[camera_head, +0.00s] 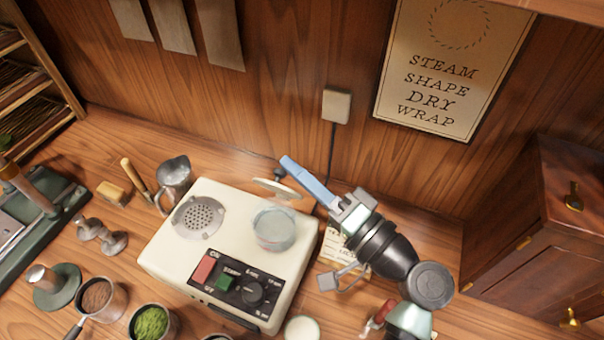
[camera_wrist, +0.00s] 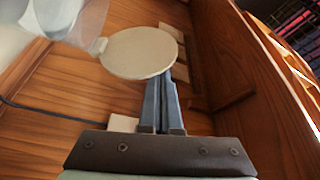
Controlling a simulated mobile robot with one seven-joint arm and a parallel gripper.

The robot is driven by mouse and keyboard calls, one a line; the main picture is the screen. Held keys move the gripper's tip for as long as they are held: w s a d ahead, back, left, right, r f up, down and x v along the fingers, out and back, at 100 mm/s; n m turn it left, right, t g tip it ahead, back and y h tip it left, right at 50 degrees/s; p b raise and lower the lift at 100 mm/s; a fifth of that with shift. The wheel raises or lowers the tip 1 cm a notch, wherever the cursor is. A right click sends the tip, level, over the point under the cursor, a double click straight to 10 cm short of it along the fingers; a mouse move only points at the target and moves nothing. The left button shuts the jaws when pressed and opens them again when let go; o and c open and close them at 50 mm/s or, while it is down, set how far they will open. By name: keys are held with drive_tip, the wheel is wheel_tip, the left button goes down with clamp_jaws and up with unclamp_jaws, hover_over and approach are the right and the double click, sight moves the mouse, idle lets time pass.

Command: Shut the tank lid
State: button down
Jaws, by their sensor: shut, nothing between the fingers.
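The tank (camera_head: 274,229) is a clear round vessel on top of the cream steamer machine (camera_head: 225,211). Its pale round lid (camera_head: 277,189) is open, swung up behind the tank's rim. In the wrist view the lid (camera_wrist: 140,53) shows as a flat disc, with a small hinge tab beside the glass tank (camera_wrist: 75,18). My gripper (camera_head: 287,163) has long blue fingers, shut and empty, beyond the lid on the wall side. In the wrist view the fingertips (camera_wrist: 160,80) meet the lid's lower edge in the picture; I cannot tell whether they touch it.
A metal pitcher (camera_head: 174,172) stands left of the machine. Bowls of brown powder (camera_head: 98,297) and green leaf (camera_head: 151,322) are in front. A wall socket (camera_head: 336,105) with a dark cord is behind my gripper. A wooden cabinet (camera_head: 545,235) stands at the right.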

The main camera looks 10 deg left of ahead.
sight(289, 192)
drive_tip(key=shift+s+a+f, duration=0.15)
drive_tip(key=shift+s, duration=0.55)
drive_tip(key=shift+s+a+f+b, duration=0.15)
drive_tip(key=shift+s+f+b, duration=0.2)
drive_tip(key=shift+s+b, duration=0.4)
drive_tip(key=shift+s+a+f+b, duration=0.2)
drive_tip(key=shift+s+f+b, duration=0.65)
drive_tip(key=shift+s, duration=0.25)
drive_tip(key=shift+s+r, duration=0.1)
